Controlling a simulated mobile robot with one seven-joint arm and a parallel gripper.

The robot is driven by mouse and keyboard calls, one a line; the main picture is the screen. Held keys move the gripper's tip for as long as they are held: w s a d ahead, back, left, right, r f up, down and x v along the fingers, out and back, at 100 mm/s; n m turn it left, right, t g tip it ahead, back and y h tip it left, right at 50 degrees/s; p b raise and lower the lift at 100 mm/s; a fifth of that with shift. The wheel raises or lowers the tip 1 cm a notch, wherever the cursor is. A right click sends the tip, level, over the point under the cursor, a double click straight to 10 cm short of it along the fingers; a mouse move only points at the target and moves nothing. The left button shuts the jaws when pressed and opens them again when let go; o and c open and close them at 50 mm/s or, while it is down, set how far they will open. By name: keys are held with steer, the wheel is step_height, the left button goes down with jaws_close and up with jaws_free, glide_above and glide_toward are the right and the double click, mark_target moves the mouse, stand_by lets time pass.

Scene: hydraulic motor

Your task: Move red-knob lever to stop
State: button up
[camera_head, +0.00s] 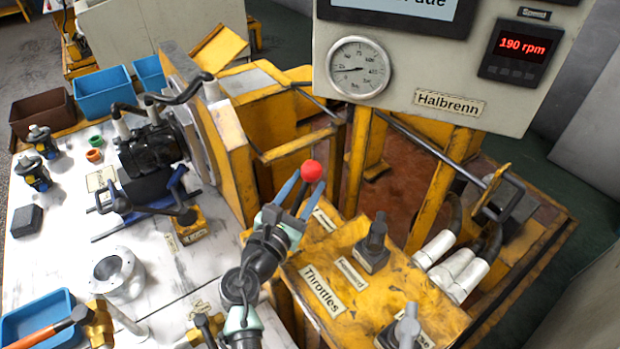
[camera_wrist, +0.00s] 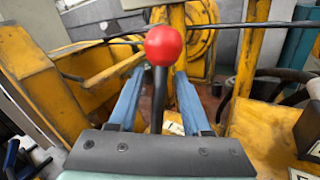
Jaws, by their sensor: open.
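The red knob (camera_head: 312,170) tops a dark lever at the far left end of the yellow control box (camera_head: 400,270). In the wrist view the red knob (camera_wrist: 164,46) sits at upper centre, with its black rod (camera_wrist: 159,95) below it. My gripper (camera_head: 296,184) reaches up to the lever from the near side. In the wrist view my gripper's (camera_wrist: 160,77) two blue fingers are spread, one on each side of the rod. The knob appears just beyond the fingertips. I see no clear contact. The lever's base is hidden, and no stop marking is readable.
A second black lever (camera_head: 373,243) and a grey one (camera_head: 407,327) stand on the same box. Yellow frame posts and a black bar (camera_head: 440,155) lie beyond. A gauge panel (camera_head: 430,75) reading 190 rpm hangs above. A white workbench (camera_head: 150,245) with parts lies left.

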steer(key=shift+x, duration=1.25)
jaws_close()
stand_by(0.5)
